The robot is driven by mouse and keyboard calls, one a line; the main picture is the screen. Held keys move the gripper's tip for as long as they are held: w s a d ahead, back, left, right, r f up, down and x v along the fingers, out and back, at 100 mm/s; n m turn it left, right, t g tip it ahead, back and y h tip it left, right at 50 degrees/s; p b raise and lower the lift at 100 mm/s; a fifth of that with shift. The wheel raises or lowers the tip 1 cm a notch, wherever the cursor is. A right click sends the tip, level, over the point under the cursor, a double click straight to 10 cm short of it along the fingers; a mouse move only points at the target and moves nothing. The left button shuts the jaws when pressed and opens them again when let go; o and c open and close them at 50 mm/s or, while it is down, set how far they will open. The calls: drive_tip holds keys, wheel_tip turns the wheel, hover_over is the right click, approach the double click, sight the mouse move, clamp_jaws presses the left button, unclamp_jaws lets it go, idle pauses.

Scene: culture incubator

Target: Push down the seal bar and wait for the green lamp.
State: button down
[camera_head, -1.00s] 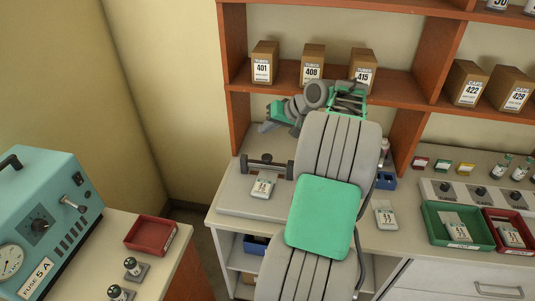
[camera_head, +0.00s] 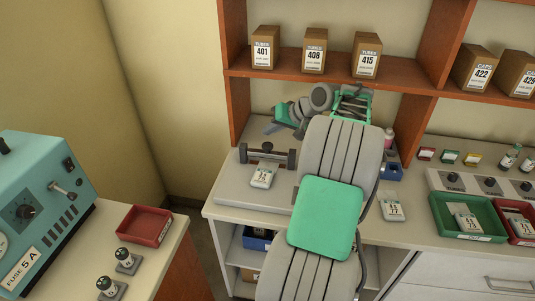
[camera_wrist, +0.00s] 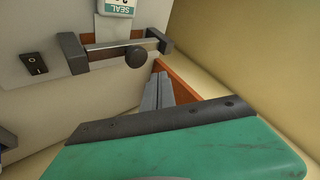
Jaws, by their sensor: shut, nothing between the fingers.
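The seal bar (camera_head: 267,153) is a dark bar between two end posts on a pale sealer (camera_head: 232,190) at the left of the bench. In the wrist view the bar (camera_wrist: 112,43) shows with a round dark knob, beside a black rocker switch (camera_wrist: 35,67). No lit green lamp can be made out.
A shelf with cartons (camera_head: 314,52) stands behind the arm. A teal fuse machine (camera_head: 40,215) and a red tray (camera_head: 146,225) stand at the left.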

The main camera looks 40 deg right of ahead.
sight(267, 145)
drive_tip(key=shift+f+b, duration=0.35)
drive_tip(key=shift+f, duration=0.9)
idle(0.9)
drive_tip(key=shift+f, duration=0.4)
drive_tip(key=shift+f+b, duration=0.85)
drive_tip(key=shift+f, duration=0.5)
idle(1.1)
drive_tip(key=shift+r, duration=0.1)
drive_tip(key=shift+r+p, duration=1.75)
wheel_tip(267, 145, up, 5)
drive_tip(key=p, duration=0.4)
